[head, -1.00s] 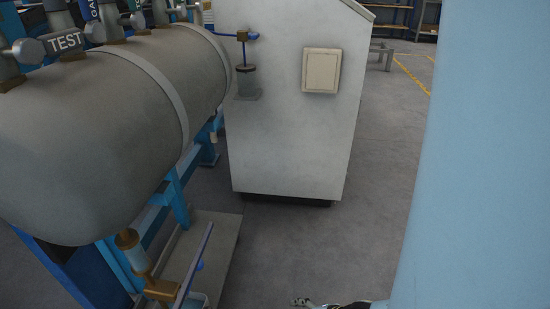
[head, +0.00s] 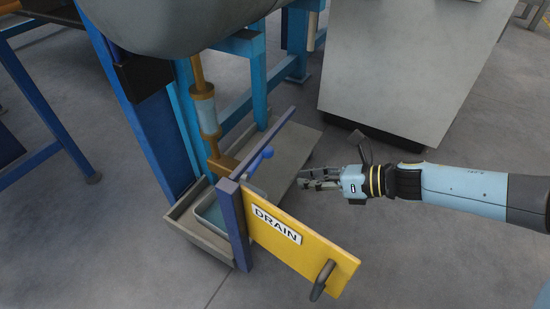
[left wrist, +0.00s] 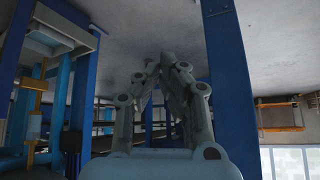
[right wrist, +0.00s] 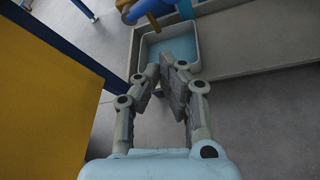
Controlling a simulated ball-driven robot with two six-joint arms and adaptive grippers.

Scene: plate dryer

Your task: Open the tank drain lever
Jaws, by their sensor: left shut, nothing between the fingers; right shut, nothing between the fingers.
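The drain lever (head: 262,157) is blue with a rounded end. It sits on the brass valve (head: 221,163) under the tank (head: 200,22), behind the blue post. In the right wrist view the blue lever (right wrist: 148,8) shows at the top edge, above the tray, beyond my fingertips. My right gripper (head: 303,180) is shut and empty, to the right of the lever and apart from it, pointing left. Its fingers also show in the right wrist view (right wrist: 167,68). My left gripper (left wrist: 167,62) is shut and empty near blue posts; the head view does not show it.
A yellow DRAIN panel (head: 308,262) with a handle (head: 322,280) stands out from the blue post (head: 234,225), in front of the valve. A tray (right wrist: 192,62) of bluish liquid is below the valve. A grey cabinet (head: 400,75) stands behind. Floor right of the panel is clear.

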